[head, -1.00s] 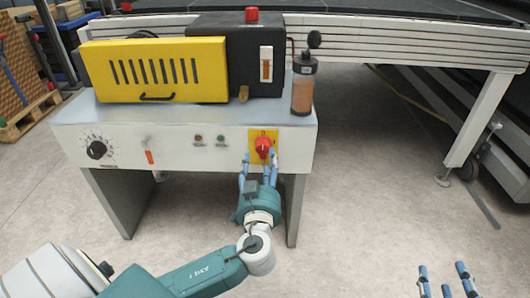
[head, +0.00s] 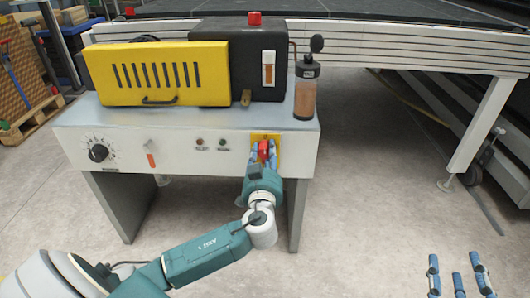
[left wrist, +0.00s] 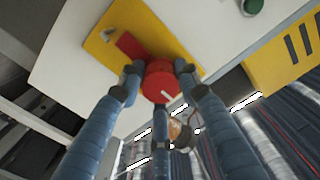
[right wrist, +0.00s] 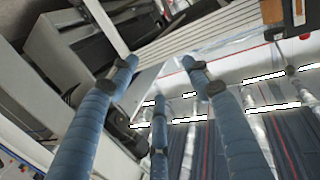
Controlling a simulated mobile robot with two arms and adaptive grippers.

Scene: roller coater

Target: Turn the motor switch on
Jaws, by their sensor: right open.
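The motor switch is a red knob (head: 264,150) on a yellow plate (head: 257,137), on the right of the machine's white front panel. In the left wrist view the knob (left wrist: 160,82) is round with a short white mark, and a red rectangular patch sits beside it on the plate (left wrist: 175,45). My left gripper (head: 263,156) is at the knob, with two fingertips against opposite sides and the third finger below it. It looks shut on the knob; the fingers hide part of it. My right gripper (head: 455,264) is open and empty over the floor at lower right.
The panel also carries a black dial (head: 98,152), an orange lever (head: 151,158) and small indicators (head: 199,142). A yellow cover (head: 158,72) and a brown bottle (head: 305,92) stand on top. A conveyor leg (head: 482,125) is at right. The floor between is clear.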

